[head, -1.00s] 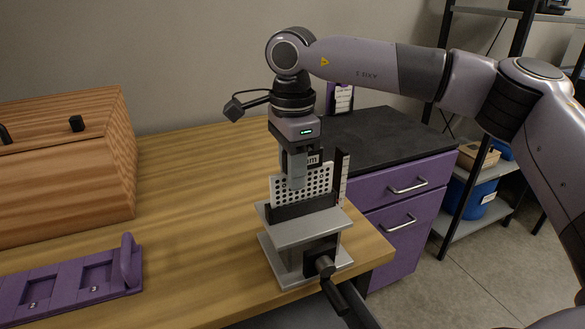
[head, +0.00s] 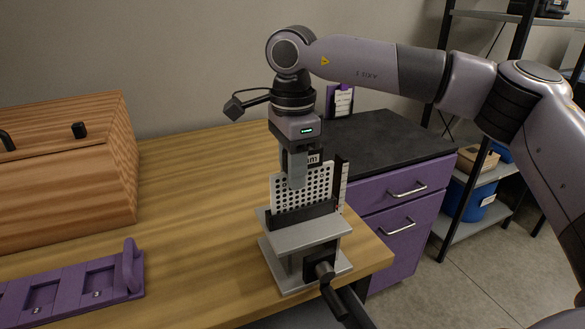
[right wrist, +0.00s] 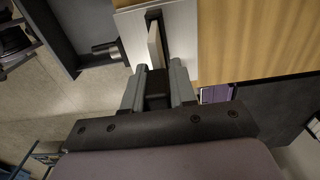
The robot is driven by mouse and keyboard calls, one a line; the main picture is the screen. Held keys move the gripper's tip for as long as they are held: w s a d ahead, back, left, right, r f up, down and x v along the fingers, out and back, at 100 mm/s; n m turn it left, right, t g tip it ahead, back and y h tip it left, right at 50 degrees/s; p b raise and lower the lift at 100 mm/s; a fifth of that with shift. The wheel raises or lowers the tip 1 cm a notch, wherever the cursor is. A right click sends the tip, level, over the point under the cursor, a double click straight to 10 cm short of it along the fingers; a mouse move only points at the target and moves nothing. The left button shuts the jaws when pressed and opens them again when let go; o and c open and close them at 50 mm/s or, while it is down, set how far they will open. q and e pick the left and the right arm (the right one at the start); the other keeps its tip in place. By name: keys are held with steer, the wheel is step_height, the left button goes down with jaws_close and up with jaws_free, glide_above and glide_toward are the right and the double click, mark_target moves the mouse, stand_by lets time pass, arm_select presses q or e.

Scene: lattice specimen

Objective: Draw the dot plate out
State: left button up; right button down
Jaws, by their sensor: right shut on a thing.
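The dot plate (head: 316,186), a white plate with rows of black holes, stands upright in the dark jaws of a grey vise (head: 308,232) at the table's front right corner. My right gripper (head: 297,182) comes down from above and is shut on the plate's upper edge. The plate's lower edge is hidden behind the front jaw. In the right wrist view the plate (right wrist: 155,45) shows edge-on beyond the fingers (right wrist: 158,88), over the dark vise slot. My left gripper is not in view.
A dark upright strip with a white scale (head: 343,183) stands right behind the plate. A purple rack (head: 70,284) with numbered slots lies front left, and a wooden box (head: 65,165) stands behind it. The table between box and vise is clear. A purple drawer cabinet (head: 400,190) stands right.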

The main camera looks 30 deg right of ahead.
steer(key=shift+r+p, duration=1.15)
steer(key=shift+r, duration=1.5)
